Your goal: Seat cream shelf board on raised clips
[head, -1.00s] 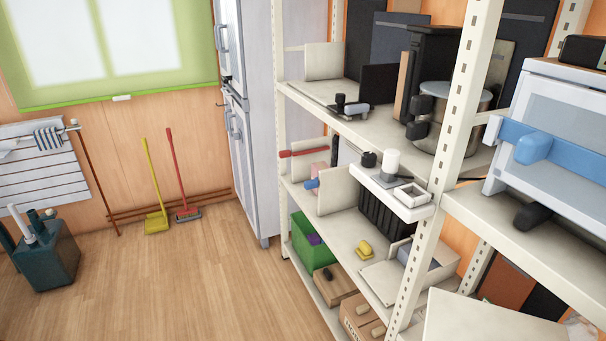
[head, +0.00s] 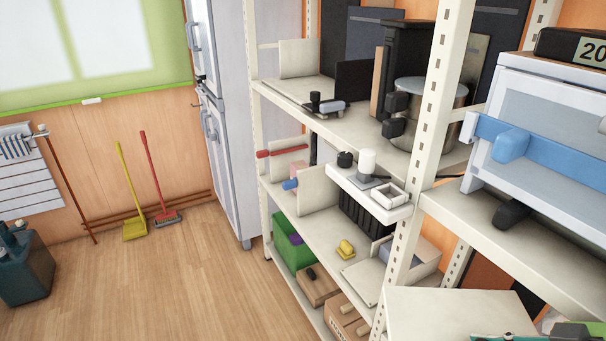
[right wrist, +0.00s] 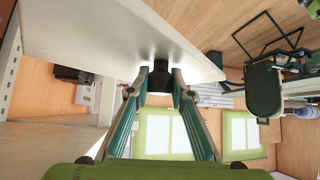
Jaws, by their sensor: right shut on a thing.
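The cream shelf board (head: 460,312) is at the bottom right of the head view, below the right-hand shelf and beside the slotted front post (head: 432,130). In the right wrist view the board (right wrist: 110,32) fills the upper left as a flat pale panel. My left gripper is not visible. I cannot make out the raised clips.
The right-hand shelf (head: 520,235) carries a white appliance (head: 550,125) with a blue handle. A small white tray (head: 368,196) with items juts out left of the post. The left bay holds a pot (head: 428,105) and several other things.

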